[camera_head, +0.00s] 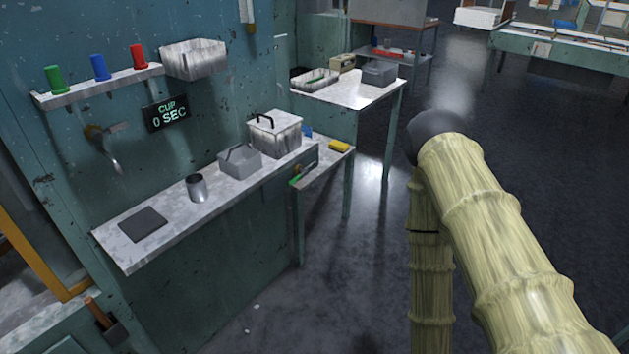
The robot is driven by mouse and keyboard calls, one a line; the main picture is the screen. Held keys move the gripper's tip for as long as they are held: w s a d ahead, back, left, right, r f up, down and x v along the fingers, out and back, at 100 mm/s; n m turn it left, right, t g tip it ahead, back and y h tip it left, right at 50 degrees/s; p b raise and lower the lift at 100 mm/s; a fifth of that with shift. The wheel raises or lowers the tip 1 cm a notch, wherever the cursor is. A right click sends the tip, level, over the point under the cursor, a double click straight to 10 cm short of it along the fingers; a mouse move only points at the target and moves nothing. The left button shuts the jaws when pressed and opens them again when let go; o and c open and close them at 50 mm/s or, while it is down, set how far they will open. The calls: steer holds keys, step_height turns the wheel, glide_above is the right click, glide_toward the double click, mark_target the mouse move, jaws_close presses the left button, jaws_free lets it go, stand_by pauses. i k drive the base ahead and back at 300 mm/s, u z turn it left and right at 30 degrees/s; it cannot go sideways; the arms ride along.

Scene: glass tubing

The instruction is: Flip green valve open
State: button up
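A small brass fitting (297,169) with a thin green handle (296,181) sits at the right end of the long wall bench, by a small lower ledge. It looks like the green valve, but it is too small to tell how far its handle is turned. My arm, in a ribbed yellowish sleeve, rises at the right, well apart from the handle, with a dark rounded joint at its top. My gripper does not show.
The wall bench (178,228) holds a dark pad (143,224), a metal cup (196,187), a grey caddy (239,161) and a lidded white box (274,132). A yellow sponge (339,146) lies on the ledge. A side table (340,92) stands behind. Open floor (370,225) lies between bench and arm.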

mark_target(303, 172)
steer(key=k, duration=0.65)
steer(key=u, duration=0.45)
steer(key=i, duration=1.25)
steer(key=z, duration=0.6)
